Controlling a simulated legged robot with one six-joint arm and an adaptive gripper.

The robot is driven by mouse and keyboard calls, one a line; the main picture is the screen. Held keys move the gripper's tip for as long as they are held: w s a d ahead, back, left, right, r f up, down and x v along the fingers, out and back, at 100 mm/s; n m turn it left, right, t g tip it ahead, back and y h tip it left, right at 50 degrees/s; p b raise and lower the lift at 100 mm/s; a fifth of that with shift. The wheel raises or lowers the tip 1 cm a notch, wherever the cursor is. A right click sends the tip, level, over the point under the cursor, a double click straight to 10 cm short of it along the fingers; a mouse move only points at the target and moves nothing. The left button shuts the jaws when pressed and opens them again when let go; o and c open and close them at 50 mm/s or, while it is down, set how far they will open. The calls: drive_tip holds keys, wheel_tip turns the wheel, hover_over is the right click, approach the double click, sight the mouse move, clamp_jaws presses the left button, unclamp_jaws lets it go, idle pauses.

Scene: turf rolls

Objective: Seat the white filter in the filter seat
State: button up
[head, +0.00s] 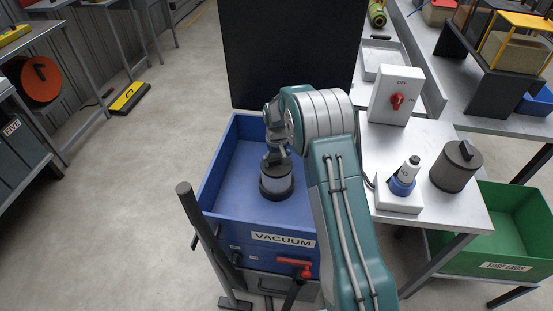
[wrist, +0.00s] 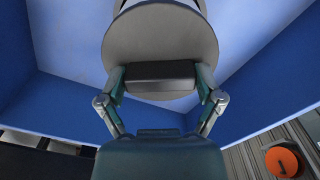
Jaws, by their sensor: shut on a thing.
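In the wrist view my gripper (wrist: 160,76) is shut on the dark bar handle across the filter's round grey top (wrist: 160,45). The filter looks upright. The inside of the ring is hidden, so I cannot tell how deep the filter sits.
The blue box (head: 222,165) has raised walls around my gripper. At right, a table (head: 440,205) carries a dark cylinder with a handle (head: 455,168), a blue-and-white device (head: 403,180) and a red-switch box (head: 396,96). A green bin (head: 515,225) stands below.

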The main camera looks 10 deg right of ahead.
drive_tip(key=shift+f, duration=0.8)
drive_tip(key=o, duration=1.1)
drive_tip(key=shift+c, duration=0.2)
wheel_tip(320, 180, up, 12)
drive_tip(key=shift+f, duration=0.1)
